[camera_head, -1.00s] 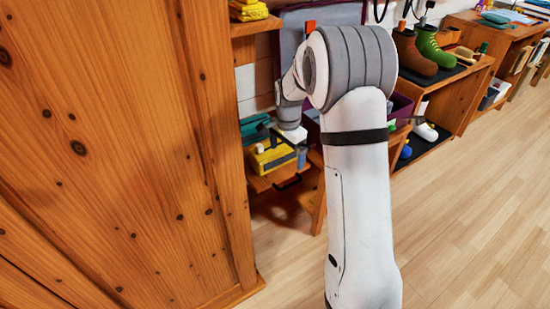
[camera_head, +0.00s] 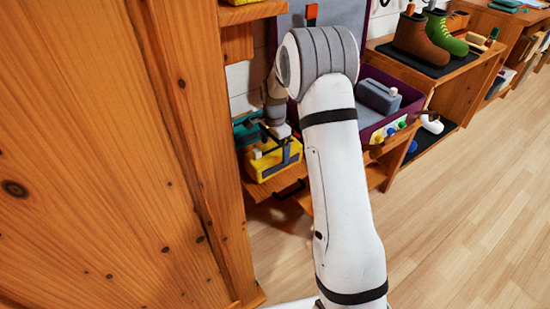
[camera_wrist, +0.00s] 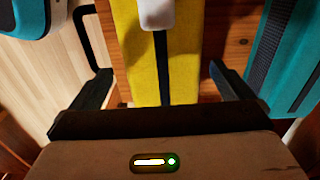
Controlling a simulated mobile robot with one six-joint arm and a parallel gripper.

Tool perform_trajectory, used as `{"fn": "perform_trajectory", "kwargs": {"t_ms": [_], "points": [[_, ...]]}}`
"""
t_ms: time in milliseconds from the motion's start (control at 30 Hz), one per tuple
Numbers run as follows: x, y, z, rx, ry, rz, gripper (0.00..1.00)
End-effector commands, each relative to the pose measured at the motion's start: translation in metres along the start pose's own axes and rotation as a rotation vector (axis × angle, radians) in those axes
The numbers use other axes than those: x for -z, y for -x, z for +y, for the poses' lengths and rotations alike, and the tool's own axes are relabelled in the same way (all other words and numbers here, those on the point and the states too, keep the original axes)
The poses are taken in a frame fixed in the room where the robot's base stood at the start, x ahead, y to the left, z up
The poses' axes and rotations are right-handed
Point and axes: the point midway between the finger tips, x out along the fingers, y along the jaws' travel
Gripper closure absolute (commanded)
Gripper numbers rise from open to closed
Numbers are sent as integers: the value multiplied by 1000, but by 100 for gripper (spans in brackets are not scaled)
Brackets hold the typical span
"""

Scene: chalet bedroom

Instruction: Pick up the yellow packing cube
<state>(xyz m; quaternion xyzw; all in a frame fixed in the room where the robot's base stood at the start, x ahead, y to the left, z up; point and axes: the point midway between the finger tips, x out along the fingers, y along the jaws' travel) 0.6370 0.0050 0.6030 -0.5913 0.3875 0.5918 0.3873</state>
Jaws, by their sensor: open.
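The yellow packing cube (camera_head: 262,168) sits on a low wooden shelf beside the tall wooden panel. My gripper (camera_head: 276,150) is over it, with one dark finger showing against its side. In the wrist view the yellow cube (camera_wrist: 183,60) runs between my two open fingers (camera_wrist: 159,74), with a dark line along it and a white piece at its upper end. Gaps show between the cube and both fingers. My forearm stands in front of part of the shelf in the head view.
A teal item (camera_head: 248,128) lies just behind the yellow cube; a teal item with a black strip (camera_wrist: 284,55) is close to the right finger. A purple bin (camera_head: 368,118) stands to the right. The tall wooden panel (camera_head: 90,150) fills the left. Floor at right is clear.

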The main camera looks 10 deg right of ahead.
Motion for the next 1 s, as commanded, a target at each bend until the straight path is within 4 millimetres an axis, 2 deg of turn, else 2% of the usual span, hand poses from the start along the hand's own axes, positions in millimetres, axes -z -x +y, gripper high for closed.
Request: {"fn": "perform_trajectory", "kwargs": {"t_ms": [333, 600, 1000], "points": [[2, -47, -3, -1, -7, -1, 0], [2, -50, -3, 0, -9, 0, 0], [3, -50, -3, 0, -9, 0, 32]]}}
